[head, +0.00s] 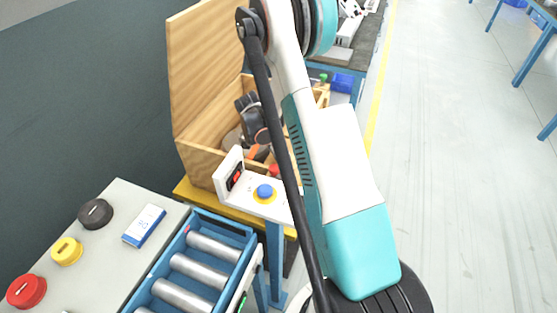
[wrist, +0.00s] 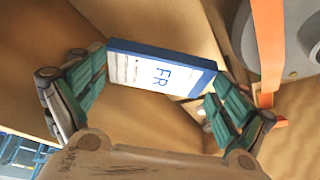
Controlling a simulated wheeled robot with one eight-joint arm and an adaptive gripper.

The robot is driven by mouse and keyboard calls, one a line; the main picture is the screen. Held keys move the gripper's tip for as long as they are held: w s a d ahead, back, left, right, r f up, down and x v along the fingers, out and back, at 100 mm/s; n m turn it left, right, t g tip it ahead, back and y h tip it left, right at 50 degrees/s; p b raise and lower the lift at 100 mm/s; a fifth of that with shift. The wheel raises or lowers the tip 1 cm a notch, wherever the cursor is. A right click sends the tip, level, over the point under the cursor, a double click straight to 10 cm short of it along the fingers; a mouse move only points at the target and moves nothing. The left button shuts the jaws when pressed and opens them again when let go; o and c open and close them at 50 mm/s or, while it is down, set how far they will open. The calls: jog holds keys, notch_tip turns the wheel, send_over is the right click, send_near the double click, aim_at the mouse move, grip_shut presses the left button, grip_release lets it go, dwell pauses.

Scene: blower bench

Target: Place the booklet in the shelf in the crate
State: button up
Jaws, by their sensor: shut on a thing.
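The booklet (wrist: 160,70) is white with blue edges and the letters FR on its face. My gripper (wrist: 163,68) is shut on it, one green finger at each end. In the head view my gripper (head: 254,125) is dark and sits over the open wooden crate (head: 202,166), whose lid stands up at the back. The wrist view shows bare wooden crate walls (wrist: 60,25) around the booklet. I cannot make out for certain which wooden part is the shelf. The booklet is not clear in the head view.
A grey round item (wrist: 250,45) with an orange strap (wrist: 268,50) lies close right of the booklet. A second white-and-blue booklet (head: 144,226) lies on the grey panel by several round buttons. A roller conveyor (head: 192,270) and button stand (head: 262,205) are in front of the crate.

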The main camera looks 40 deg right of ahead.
notch_tip(320, 180, down, 4)
jog(key=shift+b, duration=0.7)
jog(key=shift+r, duration=0.1)
jog(key=o, duration=0.8)
jog(key=shift+c, duration=0.2)
